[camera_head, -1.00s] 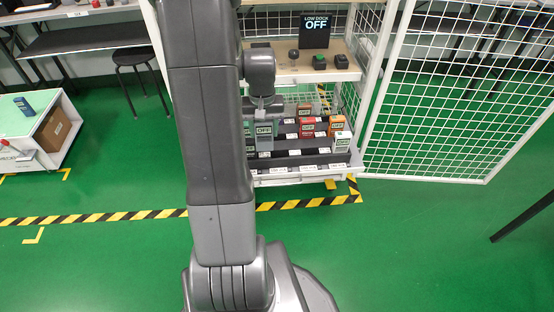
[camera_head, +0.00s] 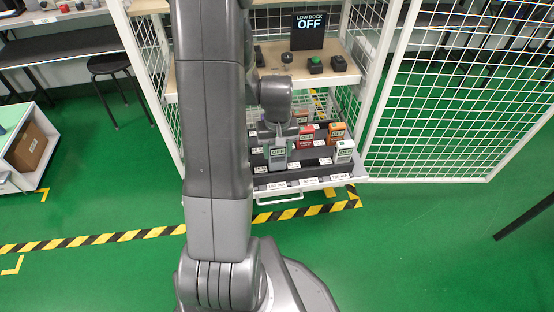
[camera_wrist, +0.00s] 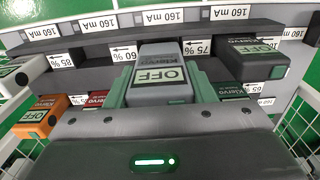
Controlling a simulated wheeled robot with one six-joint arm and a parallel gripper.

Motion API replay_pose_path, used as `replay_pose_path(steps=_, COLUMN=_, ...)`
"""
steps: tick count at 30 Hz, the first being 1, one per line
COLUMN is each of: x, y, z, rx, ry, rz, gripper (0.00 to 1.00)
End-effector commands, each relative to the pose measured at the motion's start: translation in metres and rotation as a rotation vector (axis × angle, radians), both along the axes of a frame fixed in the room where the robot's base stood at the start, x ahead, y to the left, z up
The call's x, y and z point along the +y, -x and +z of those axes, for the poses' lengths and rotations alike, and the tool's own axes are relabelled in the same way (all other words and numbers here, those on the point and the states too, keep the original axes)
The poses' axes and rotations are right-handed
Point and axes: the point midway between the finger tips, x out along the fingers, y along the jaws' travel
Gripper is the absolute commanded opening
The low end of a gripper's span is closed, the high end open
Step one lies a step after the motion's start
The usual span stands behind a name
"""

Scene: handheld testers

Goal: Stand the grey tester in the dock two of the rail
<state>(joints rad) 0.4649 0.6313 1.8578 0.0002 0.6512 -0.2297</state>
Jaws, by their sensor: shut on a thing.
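A grey tester (camera_head: 278,158) with an OFF screen is held upright by my gripper (camera_head: 276,140) over the front part of the shelf's dark racks. In the wrist view the grey tester (camera_wrist: 160,72) sits between the green fingers of my gripper (camera_wrist: 160,90), which is shut on it. The dark rail (camera_wrist: 130,48) with percent labels and arrows lies beneath and around it. A dark tester (camera_wrist: 250,60) stands to its right in the wrist view. Whether the grey tester's base touches the rail is hidden, and I cannot tell which dock it is over.
A red tester (camera_head: 306,135), an orange tester (camera_head: 337,131) and a white tester (camera_head: 344,152) stand to the right in the racks. Above is a shelf with a LOW DOCK OFF sign (camera_head: 308,32) and buttons. A mesh door (camera_head: 450,90) stands open at right.

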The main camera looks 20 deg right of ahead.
Motion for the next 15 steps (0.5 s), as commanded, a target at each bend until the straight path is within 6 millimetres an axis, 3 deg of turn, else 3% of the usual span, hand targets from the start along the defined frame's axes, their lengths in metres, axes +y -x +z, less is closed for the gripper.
replay_pose_path(steps=7, x=0.0, y=0.001, z=-0.034, rx=0.003, ry=-0.002, rz=0.0, gripper=0.24)
replay_pose_path(steps=15, x=0.0, y=0.0, z=-0.035, rx=0.001, ry=0.0, rz=0.0, gripper=0.24)
